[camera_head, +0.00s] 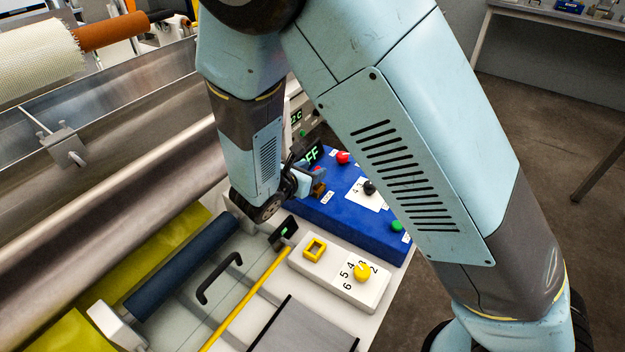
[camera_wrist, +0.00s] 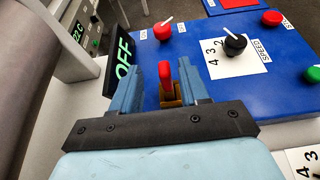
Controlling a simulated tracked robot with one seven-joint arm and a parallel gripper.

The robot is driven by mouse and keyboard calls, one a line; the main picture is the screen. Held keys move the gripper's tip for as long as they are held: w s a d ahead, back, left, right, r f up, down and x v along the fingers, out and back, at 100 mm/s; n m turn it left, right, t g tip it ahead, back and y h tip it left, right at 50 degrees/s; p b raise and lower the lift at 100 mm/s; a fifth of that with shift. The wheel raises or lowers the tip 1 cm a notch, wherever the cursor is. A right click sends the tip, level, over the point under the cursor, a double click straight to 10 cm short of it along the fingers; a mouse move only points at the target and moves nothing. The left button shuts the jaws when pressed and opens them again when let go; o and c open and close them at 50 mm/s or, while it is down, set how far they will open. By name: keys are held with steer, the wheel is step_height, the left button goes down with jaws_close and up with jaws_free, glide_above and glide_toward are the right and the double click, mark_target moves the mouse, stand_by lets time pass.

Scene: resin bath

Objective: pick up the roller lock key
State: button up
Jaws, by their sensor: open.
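The roller lock key seems to be the red-topped upright piece (camera_wrist: 166,72) with a brass-coloured lower part, at the near left of the blue control panel. My gripper (camera_wrist: 160,82) is open, with one blue finger on each side of the red piece in the wrist view. I cannot tell whether either finger touches it. The lower end of the piece is partly hidden by my gripper's dark front plate. In the head view my gripper (camera_head: 304,182) is low over the panel's left end, and a small red tip (camera_head: 319,168) shows beside it.
The blue panel (camera_wrist: 275,55) carries a red knob (camera_wrist: 163,31), a black speed knob (camera_wrist: 235,43) and a green button (camera_wrist: 313,74). An OFF display (camera_wrist: 122,58) stands close left. A white box (camera_head: 335,280) with a yellow square frame (camera_head: 315,249) and yellow knob (camera_head: 362,270) lies nearer.

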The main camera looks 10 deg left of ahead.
steer(key=x, duration=0.5)
steer(key=shift+s+d+r, duration=0.1)
steer(key=shift+d, duration=0.05)
steer(key=shift+c, duration=0.4)
jaws_close()
